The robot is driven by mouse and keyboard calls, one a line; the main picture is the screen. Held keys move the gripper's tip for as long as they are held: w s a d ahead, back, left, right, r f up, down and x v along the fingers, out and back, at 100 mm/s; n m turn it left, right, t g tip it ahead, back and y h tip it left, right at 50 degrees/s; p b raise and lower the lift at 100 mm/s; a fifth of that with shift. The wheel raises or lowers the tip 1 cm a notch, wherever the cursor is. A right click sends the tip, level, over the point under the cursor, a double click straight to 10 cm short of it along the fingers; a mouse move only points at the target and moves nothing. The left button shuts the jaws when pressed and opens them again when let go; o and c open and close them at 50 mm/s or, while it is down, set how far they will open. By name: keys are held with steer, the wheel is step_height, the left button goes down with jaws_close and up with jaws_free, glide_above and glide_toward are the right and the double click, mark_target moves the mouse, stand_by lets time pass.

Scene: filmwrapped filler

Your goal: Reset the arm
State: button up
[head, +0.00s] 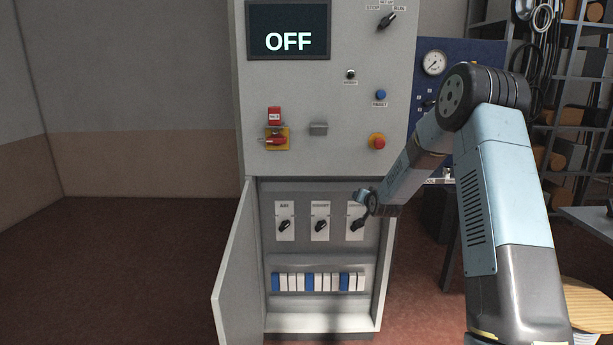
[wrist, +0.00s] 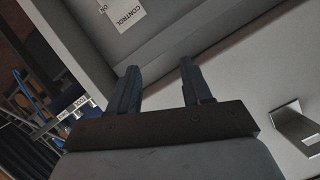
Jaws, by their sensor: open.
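My arm reaches in from the right in the head view, bent at the elbow. Its end, my gripper (head: 366,203), is in front of the right-hand knob of the open lower compartment of the grey cabinet (head: 338,90) and partly hides that knob. In the wrist view my gripper (wrist: 157,85) has its two dark fingers apart with nothing between them. I cannot tell whether the fingers touch the cabinet.
The cabinet door (head: 235,265) hangs open to the left. A display (head: 289,30) reads OFF. Below it are a red-and-yellow switch (head: 276,139) and a red button (head: 377,141). A blue gauge panel and shelves stand at right. The floor at left is clear.

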steer(key=s+r+n+g+h, duration=0.1)
steer(key=s+r+g, duration=0.1)
steer(key=s+r, duration=0.95)
steer(key=s+r+n+g+h, duration=0.1)
steer(key=s+r+n+g, duration=0.1)
steer(key=s+r, duration=0.9)
steer(key=s+d+g, duration=0.1)
steer(key=s+g, duration=0.1)
steer(key=s, duration=1.5)
steer(key=s+d+f+g, duration=0.1)
steer(key=s+g, duration=0.1)
steer(key=s, duration=1.6)
steer(key=shift+s+d+f+n, duration=0.2)
steer(key=shift+s+d+n, duration=0.05)
steer(key=shift+n, duration=0.05)
steer(key=shift+s+f, duration=0.1)
steer(key=shift+s, duration=0.15)
steer(key=shift+c, duration=0.6)
